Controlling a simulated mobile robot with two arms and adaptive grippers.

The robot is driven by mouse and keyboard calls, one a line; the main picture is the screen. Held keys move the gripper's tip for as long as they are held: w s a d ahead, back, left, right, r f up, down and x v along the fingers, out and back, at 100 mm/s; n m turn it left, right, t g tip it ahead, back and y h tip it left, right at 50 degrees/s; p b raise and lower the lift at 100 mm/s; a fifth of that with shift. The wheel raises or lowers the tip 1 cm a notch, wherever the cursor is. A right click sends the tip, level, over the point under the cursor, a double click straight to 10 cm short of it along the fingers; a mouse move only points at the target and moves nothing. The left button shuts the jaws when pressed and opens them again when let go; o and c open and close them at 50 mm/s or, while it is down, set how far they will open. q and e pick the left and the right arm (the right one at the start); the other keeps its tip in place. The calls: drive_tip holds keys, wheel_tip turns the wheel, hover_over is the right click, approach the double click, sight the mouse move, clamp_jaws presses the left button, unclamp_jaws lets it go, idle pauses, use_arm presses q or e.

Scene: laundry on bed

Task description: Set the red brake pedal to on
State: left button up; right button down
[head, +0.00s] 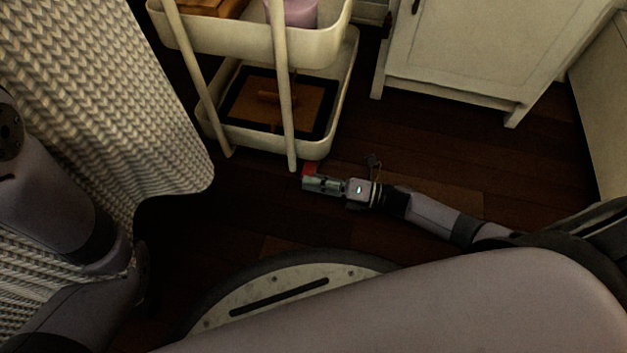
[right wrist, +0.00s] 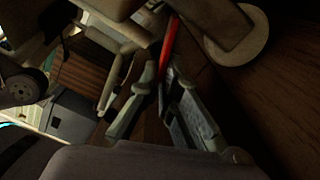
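The red brake pedal (head: 310,169) shows as a small red patch at the foot of the cream trolley's front leg, low over the floor. In the right wrist view the red pedal (right wrist: 167,58) is a narrow strip seen nearly edge-on, reaching down between my fingertips. My right gripper (head: 308,183) is low at the pedal; in the wrist view its fingers (right wrist: 164,82) stand apart on either side of the strip. I cannot tell whether either finger touches it. The gripper hides part of the pedal in the head view. My left arm is at the left; its gripper is out of view.
The two-tier cream trolley (head: 334,120) stands beyond my right gripper, with a brown tray-like item (head: 310,100) on its lower shelf. A knitted blanket (head: 110,90) hangs at the left. A white cabinet (head: 470,45) stands behind right.

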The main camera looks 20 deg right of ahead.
idle(0.4)
drive_tip(key=c, duration=1.8)
unclamp_jaws()
drive_tip(key=shift+d, duration=0.1)
drive_tip(key=v, duration=1.2)
